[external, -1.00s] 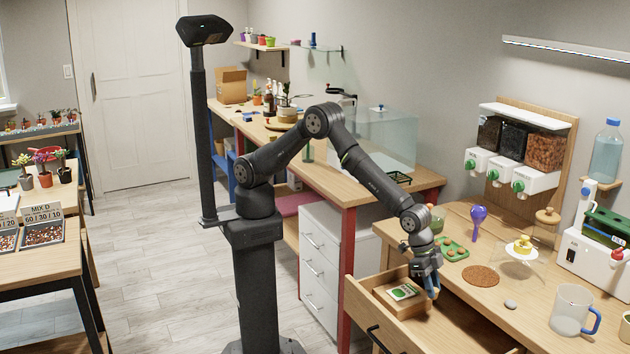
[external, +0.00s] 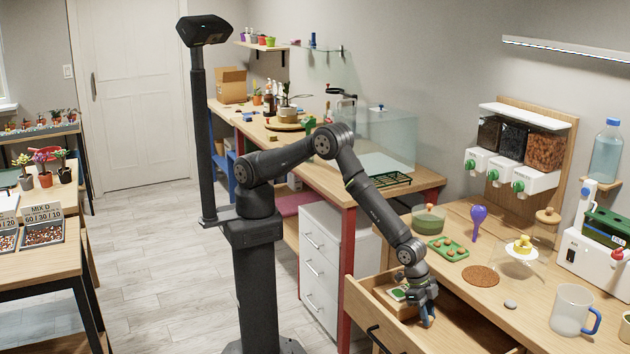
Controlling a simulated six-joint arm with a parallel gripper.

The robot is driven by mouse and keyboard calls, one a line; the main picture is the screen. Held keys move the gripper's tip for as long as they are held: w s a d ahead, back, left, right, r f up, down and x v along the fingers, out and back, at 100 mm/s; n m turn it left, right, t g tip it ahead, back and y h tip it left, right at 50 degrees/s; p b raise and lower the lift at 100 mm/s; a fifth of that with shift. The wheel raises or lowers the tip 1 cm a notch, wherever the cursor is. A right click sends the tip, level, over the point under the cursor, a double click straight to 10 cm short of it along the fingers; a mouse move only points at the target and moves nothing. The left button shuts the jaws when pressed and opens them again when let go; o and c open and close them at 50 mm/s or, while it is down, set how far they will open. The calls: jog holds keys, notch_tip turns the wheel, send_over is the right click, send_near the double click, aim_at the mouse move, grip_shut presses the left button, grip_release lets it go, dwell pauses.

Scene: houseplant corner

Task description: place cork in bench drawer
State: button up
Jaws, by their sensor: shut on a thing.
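The bench drawer (external: 360,306) is pulled open at the front of the wooden bench on the right. My gripper (external: 428,319) points down over the right part of the drawer, with its fingertips low, at or inside the opening. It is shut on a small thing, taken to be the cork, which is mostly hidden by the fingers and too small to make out. I cannot tell whether the held thing touches the drawer floor.
A small wooden box with a green and white packet (external: 398,294) lies in the drawer's back left, close to my gripper. On the bench above stand a green tray (external: 447,249), a round brown mat (external: 481,276), a grey stone (external: 510,304) and a glass mug (external: 572,310).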

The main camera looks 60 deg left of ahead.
jog(key=shift+f, duration=0.15)
jog(key=o, duration=1)
jog(key=shift+c, duration=0.2)
jog(key=shift+r, duration=0.25)
jog(key=v, duration=1.1)
jog(key=shift+a+r, duration=0.2)
jog(key=shift+r, duration=0.2)
